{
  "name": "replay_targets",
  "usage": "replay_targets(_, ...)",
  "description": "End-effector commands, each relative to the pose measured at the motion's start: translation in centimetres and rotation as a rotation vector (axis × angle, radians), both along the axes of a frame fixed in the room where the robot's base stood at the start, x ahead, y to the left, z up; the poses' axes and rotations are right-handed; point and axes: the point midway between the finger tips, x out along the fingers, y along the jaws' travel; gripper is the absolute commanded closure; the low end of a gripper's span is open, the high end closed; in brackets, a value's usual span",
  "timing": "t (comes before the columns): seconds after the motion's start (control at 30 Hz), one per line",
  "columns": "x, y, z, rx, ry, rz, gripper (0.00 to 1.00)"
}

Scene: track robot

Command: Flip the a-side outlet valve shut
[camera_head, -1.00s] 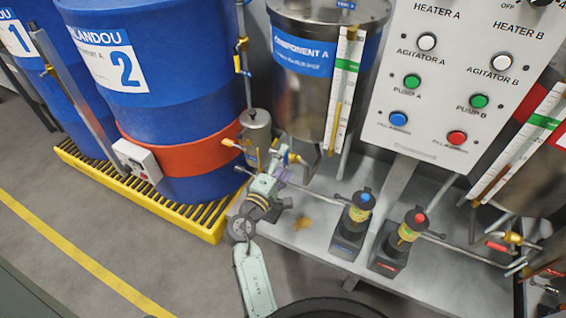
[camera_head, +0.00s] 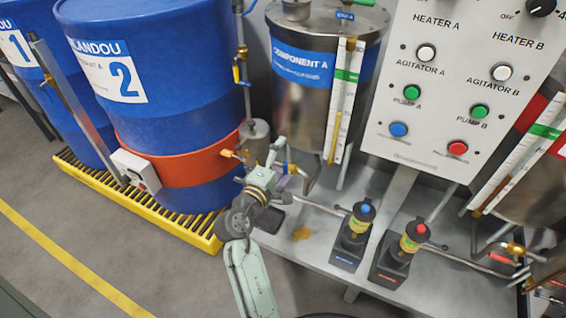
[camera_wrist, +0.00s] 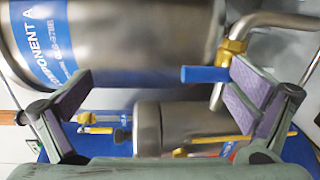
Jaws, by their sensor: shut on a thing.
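The component A tank (camera_head: 325,95) is a steel cylinder with a blue label, and it fills the upper part of the wrist view (camera_wrist: 140,45). Its brass outlet valve (camera_wrist: 230,52) sits on a bent steel pipe and carries a blue lever (camera_wrist: 203,74) pointing left. Contact at the left finger cannot be seen. In the head view my gripper (camera_head: 284,168) partly hides the valve.
A small steel canister (camera_wrist: 180,125) with yellow-handled fittings stands close beyond my fingers. Blue drum 2 (camera_head: 165,110) stands left on a yellow pallet (camera_head: 205,237). Two pumps, blue-topped (camera_head: 353,233) and red-topped (camera_head: 402,250), stand on the steel bench (camera_head: 300,255). A control panel (camera_head: 455,90) hangs above.

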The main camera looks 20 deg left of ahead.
Motion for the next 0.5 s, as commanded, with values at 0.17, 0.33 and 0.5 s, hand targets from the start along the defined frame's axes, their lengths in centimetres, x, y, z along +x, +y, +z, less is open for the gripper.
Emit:
replay_targets(0.17,-0.2,0.3,1.3,0.006,-0.019,0.007,0.24)
replay_targets(0.33,-1.2,0.3,1.1,0.005,-0.017,0.007,0.24)
replay_targets(0.5,-2.4,0.2,0.7,0.004,-0.009,0.005,0.24)
